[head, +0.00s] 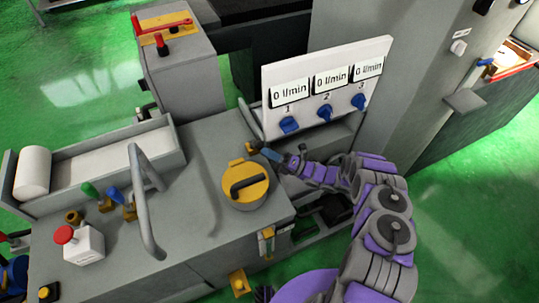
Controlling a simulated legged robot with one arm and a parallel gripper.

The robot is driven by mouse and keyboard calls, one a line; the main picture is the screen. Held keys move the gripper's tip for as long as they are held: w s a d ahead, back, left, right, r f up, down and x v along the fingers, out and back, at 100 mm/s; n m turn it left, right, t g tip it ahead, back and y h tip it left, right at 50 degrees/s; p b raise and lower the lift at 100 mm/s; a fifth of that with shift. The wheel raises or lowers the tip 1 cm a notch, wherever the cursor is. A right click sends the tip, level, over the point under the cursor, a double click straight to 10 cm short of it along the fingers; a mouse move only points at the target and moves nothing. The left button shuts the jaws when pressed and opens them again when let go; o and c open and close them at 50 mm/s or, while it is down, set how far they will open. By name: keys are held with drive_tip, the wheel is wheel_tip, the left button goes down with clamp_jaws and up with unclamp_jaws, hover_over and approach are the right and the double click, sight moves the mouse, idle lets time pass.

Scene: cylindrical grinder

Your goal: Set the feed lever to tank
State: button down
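My arm reaches in from the lower right, and my gripper (283,160) is at the foot of the white meter panel. Its tip is at a small blue lever (269,154) with a brass-coloured fitting (251,147) at its left end. The gripper overlaps the lever's right end; I cannot tell whether it touches or grips it. The fingers are too small to tell open from shut. No label reading feed or tank is legible, so I cannot confirm which lever is the feed lever.
The white panel (327,60) has three displays reading 0 l/min above blue knobs (324,113). A yellow cap (246,190) with a black handle sits left of my arm. Green (92,192) and blue levers, a grey pipe handle (148,210) and a red-button box (80,243) stand further left.

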sight(255, 144)
drive_tip(key=w+a+r+m+h+p, duration=0.1)
drive_tip(key=w+r+m+h, duration=0.2)
drive_tip(key=w+r, duration=0.1)
drive_tip(key=shift+a+r+t, duration=0.3)
drive_tip(key=shift+a, duration=0.1)
idle(0.5)
drive_tip(key=shift+w, duration=0.1)
idle(0.4)
